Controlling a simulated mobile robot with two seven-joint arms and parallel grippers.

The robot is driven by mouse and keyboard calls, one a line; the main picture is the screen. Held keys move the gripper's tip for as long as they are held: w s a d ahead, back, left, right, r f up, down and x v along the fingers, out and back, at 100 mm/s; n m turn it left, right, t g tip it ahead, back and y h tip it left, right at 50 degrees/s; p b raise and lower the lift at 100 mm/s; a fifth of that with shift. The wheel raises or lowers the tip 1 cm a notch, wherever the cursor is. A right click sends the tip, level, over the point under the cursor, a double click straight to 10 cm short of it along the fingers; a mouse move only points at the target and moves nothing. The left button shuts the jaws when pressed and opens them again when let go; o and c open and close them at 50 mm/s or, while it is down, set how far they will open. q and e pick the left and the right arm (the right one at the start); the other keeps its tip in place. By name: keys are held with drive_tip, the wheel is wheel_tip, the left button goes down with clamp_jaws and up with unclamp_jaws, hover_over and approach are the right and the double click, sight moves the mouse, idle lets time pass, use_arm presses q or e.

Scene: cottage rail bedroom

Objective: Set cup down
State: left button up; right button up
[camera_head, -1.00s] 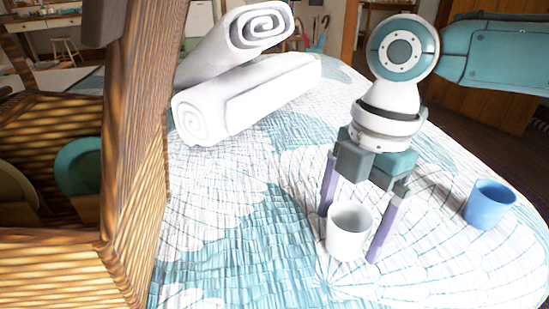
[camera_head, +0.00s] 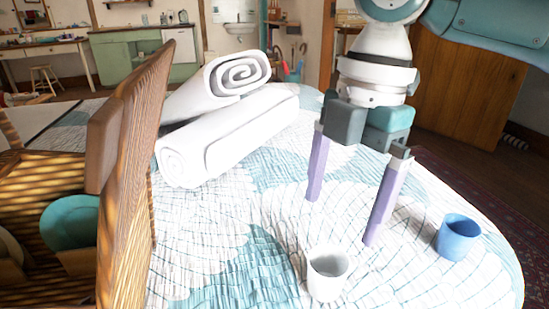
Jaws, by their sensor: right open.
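A white cup (camera_head: 327,273) stands upright on the bed's patterned cover near the bottom of the head view. A blue cup (camera_head: 457,237) stands upright on the cover farther right. My right gripper (camera_head: 339,219) is open and empty, its two purple fingers spread and pointing down. It is above and beyond the white cup, apart from it. My left gripper is not in view.
Two rolled white towels (camera_head: 240,125) lie stacked on the cover (camera_head: 230,230) at the back left. The cover around the cups is clear.

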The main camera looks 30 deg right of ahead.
drive_tip(key=m, duration=0.1)
hover_over(312, 270)
drive_tip(key=s+a, duration=0.3)
wheel_tip(312, 270, down, 4)
drive_tip(key=s+a+f+m+t+y, duration=0.2)
drive_tip(key=s+a+m, duration=0.2)
drive_tip(key=a+m, duration=0.1)
drive_tip(key=s+d+m+t+h, duration=0.1)
drive_tip(key=s+d+m+h, duration=0.2)
drive_tip(key=s+d+m, duration=0.4)
drive_tip(key=s+m, duration=0.1)
drive_tip(key=m, duration=0.3)
drive_tip(key=shift+s+d+f+m+t, duration=0.35)
drive_tip(key=shift+s+d+m+t, duration=0.05)
